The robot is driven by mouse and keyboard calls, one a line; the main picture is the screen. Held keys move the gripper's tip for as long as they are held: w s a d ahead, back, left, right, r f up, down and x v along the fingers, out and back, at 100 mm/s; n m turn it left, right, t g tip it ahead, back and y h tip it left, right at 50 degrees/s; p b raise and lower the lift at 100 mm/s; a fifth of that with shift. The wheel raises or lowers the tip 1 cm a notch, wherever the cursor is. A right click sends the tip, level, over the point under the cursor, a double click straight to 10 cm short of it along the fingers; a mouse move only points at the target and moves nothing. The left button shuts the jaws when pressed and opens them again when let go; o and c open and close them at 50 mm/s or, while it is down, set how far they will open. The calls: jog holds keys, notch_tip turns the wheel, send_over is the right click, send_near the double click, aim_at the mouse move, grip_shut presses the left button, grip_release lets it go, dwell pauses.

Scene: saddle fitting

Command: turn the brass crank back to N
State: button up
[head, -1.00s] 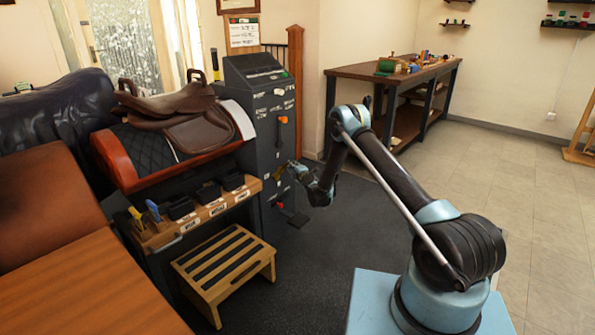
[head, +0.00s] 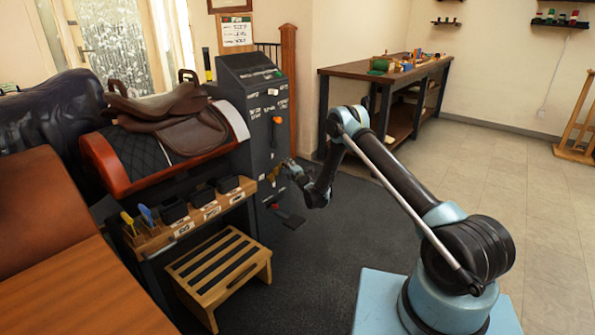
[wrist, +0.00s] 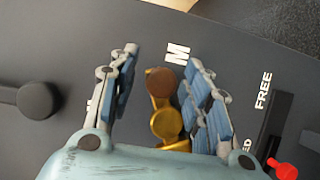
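The brass crank (wrist: 166,124), with a round brown knob (wrist: 160,82), is between the fingers of my gripper (wrist: 163,90) in the wrist view. The fingers are open, one on each side, with visible gaps to the crank. In the head view my gripper (head: 284,170) is at the dark control cabinet (head: 262,140), low on its front; the crank there is too small to make out clearly. A white letter like M (wrist: 177,53) shows by the knob. Another mark is mostly hidden behind the left finger, so I cannot tell which letter it is.
A black round knob (wrist: 38,101) is left of the fingers. A FREE label (wrist: 263,91) and a red-tipped lever (wrist: 284,170) are at the right. A wooden step (head: 220,265) and a saddle (head: 178,118) on its stand are left of the cabinet.

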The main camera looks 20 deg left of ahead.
jog(key=shift+s, duration=0.1)
jog(key=v, duration=0.7)
jog(key=shift+s+d+f, duration=0.1)
jog(key=shift+s, duration=0.05)
